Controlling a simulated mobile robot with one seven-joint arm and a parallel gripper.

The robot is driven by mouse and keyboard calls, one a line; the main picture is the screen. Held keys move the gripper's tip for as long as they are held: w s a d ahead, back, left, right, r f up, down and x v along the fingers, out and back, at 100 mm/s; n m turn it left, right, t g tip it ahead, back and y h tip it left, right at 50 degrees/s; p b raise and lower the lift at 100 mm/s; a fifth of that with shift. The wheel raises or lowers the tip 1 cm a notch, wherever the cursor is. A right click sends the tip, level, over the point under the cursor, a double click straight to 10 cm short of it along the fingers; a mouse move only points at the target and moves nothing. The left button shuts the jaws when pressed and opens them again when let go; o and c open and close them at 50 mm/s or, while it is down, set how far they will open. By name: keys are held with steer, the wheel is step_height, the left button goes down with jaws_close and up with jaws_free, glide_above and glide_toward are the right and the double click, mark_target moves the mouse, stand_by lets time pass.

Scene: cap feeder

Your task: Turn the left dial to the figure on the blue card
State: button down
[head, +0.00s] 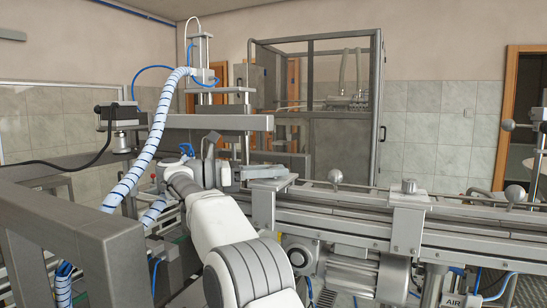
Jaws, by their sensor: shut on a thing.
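My arm reaches from the bottom middle up and left to the machine. My gripper (214,166) is at its far end, beside the grey machine parts under the horizontal beam. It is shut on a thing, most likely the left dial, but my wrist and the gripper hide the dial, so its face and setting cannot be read. The fingertips are small and partly hidden. I cannot make out a blue card or its figure in this view.
A striped blue-and-white hose (157,125) arches just left of my wrist. A grey beam (205,122) crosses above it. Grey rails (340,215) run to the right, with a clamp block (408,215) on them. A framed enclosure (325,120) stands behind.

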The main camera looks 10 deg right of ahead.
steer(key=shift+m+g+p, duration=0.7)
steer(key=shift+g+p, duration=0.25)
steer(key=shift+g, duration=0.15)
steer(key=c, duration=0.5)
jaws_free()
steer(key=shift+d, duration=0.1)
steer(key=shift+c, duration=0.2)
step_height(320, 180, up, 5)
steer(key=p, duration=0.2)
steer(key=shift+f+p, duration=0.2)
steer(key=shift+p, duration=0.2)
steer(key=s+d+b, duration=0.1)
steer(key=d+b, duration=0.1)
steer(key=shift+s+r+b, duration=0.1)
steer(key=shift+b, duration=0.3)
steer(key=s+d+r+b, duration=0.3)
steer(key=s+d+r, duration=0.2)
steer(key=d, duration=0.3)
steer(key=shift+r, duration=0.6)
